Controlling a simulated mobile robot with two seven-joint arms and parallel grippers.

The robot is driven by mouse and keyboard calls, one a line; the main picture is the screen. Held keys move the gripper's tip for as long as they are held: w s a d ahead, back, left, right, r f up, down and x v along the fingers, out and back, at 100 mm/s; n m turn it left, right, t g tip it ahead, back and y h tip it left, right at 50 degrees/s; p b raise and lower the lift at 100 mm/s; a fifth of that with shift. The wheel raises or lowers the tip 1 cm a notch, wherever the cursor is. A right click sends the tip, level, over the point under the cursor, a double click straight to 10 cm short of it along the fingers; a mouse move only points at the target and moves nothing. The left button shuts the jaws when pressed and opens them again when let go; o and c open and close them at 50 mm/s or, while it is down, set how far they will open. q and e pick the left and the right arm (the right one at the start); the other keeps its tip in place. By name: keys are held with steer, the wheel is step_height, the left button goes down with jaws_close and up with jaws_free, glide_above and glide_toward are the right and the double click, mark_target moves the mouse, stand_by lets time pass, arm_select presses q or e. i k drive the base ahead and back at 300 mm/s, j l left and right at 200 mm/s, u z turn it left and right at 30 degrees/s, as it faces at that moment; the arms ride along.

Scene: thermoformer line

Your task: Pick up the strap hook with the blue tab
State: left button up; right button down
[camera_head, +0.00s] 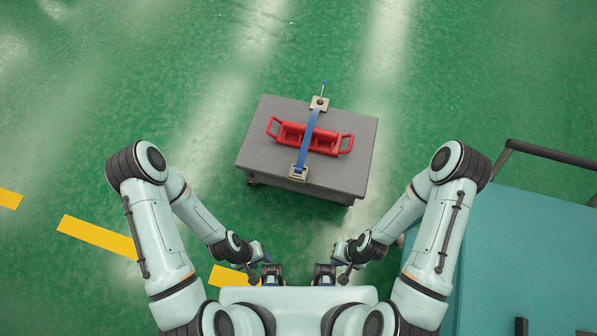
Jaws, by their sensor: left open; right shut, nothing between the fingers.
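A blue strap (308,138) runs over a red carrier with two handles (324,143) on a grey cart top (262,150). At the strap's far end is a metal fitting (319,103) with a thin rod carrying a small blue tab (323,84). At the near end is another metal fitting (298,173) by the cart's front edge; I cannot make out a blue tab on it. My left gripper (272,275) and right gripper (325,275) are close to my body, well short of the cart. The left is open and the right is shut, both empty.
A teal cart or cabinet (530,260) with a dark handle bar (550,152) stands at the right, close to my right arm. Yellow floor stripes (98,236) lie at the left. The green floor around the grey cart is clear.

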mark_target(297, 172)
steer(key=k, duration=0.4)
steer(key=i+j, duration=0.15)
steer(key=i, duration=0.25)
steer(key=i+j+z, duration=0.15)
steer(key=i+z, duration=0.25)
steer(key=i+j+z, duration=0.2)
steer(key=z, duration=0.95)
